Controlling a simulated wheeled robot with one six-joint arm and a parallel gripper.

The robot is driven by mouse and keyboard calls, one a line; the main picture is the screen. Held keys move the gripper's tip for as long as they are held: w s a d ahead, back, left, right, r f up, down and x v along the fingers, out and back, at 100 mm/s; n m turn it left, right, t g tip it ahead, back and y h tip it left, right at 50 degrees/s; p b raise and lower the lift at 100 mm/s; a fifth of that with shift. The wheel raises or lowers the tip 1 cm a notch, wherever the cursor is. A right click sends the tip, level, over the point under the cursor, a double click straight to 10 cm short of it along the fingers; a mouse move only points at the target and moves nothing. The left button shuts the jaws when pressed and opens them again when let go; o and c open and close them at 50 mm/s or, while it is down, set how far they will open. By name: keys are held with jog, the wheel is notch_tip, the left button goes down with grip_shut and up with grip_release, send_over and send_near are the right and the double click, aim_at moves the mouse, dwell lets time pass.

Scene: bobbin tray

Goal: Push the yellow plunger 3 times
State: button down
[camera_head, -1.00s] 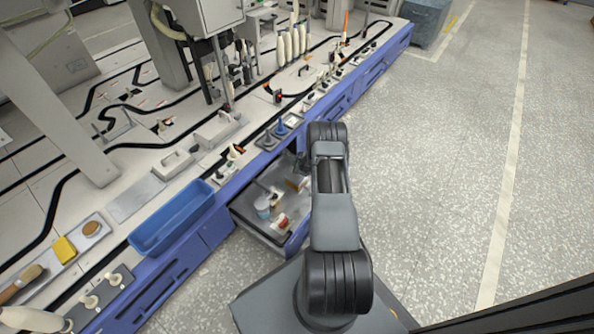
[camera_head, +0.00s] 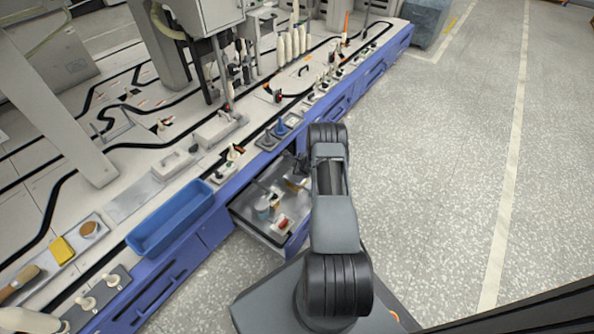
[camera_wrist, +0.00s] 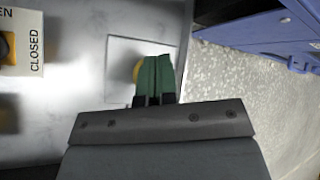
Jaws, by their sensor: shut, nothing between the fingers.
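In the wrist view, the yellow plunger (camera_wrist: 136,70) shows as a rounded yellow edge on a square outlined plate (camera_wrist: 118,48). My gripper (camera_wrist: 154,60) has green fingertips held together, with nothing between them. The fingertips overlap the plunger and hide most of it. I cannot tell whether they touch it or how far it is pressed in. In the head view, my gripper (camera_head: 301,164) is a small dark shape over the open drawer, partly hidden by my arm. I cannot make out the plunger there.
A sign reading CLOSED (camera_wrist: 37,52) is at the wrist view's left, beside a dark and yellow part. The open drawer (camera_head: 252,234) holds several items, including a cup (camera_head: 262,206). A blue tray (camera_head: 150,240) sits on the bench. The floor at right is clear.

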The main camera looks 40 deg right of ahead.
jog(key=shift+f+b, duration=0.9)
dwell(0.6)
jog(key=shift+r, duration=0.15)
jog(key=shift+r+p, duration=0.85)
jog(key=shift+r, duration=0.45)
jog(key=shift+r+p, duration=1.25)
jog(key=shift+r, duration=1.25)
dwell(0.5)
